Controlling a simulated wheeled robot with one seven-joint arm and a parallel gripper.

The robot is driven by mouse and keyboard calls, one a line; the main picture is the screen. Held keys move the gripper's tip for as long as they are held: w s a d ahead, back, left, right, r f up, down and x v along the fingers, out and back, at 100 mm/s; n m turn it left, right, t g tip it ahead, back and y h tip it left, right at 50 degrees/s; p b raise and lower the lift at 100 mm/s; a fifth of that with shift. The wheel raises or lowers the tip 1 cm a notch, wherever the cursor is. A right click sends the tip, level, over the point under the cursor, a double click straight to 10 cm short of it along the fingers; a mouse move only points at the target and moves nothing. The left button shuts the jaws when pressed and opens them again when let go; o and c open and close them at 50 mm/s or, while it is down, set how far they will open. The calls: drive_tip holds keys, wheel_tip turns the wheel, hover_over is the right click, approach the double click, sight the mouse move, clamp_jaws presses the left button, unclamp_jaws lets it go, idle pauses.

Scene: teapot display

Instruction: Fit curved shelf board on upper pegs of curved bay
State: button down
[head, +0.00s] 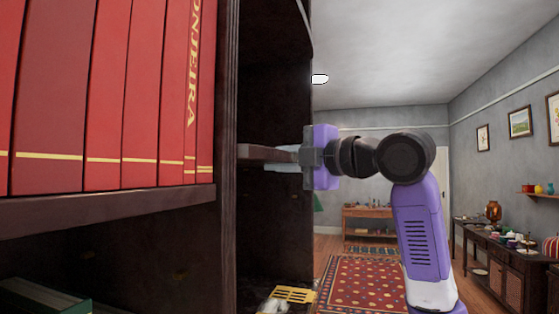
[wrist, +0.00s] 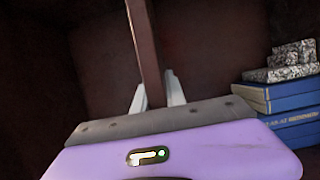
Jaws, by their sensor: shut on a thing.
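The curved shelf board (head: 262,153) is a dark wooden board inside the dark curved bay (head: 275,70), just right of the bookcase upright in the head view. My gripper (head: 287,157) is shut on the board's near end and comes in from the right. In the wrist view the board (wrist: 145,45) runs edge-on away from the two pale fingers (wrist: 157,97), which pinch it from both sides. The board's far end is out of sight. The upper pegs cannot be made out, so I cannot tell whether the board touches them.
Blue books (wrist: 290,100) with speckled blocks (wrist: 285,65) lie at right in the wrist view. A yellow slotted piece (head: 293,294) lies low in the bay.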

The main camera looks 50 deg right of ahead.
drive_tip(key=shift+a+r, duration=0.1)
drive_tip(key=shift+r, duration=0.05)
drive_tip(key=c, duration=1.3)
unclamp_jaws()
drive_tip(key=shift+f, duration=0.25)
drive_tip(key=s+b, duration=0.2)
drive_tip(key=s, duration=0.5)
drive_tip(key=shift+s+r, duration=0.15)
drive_tip(key=shift+s, duration=0.2)
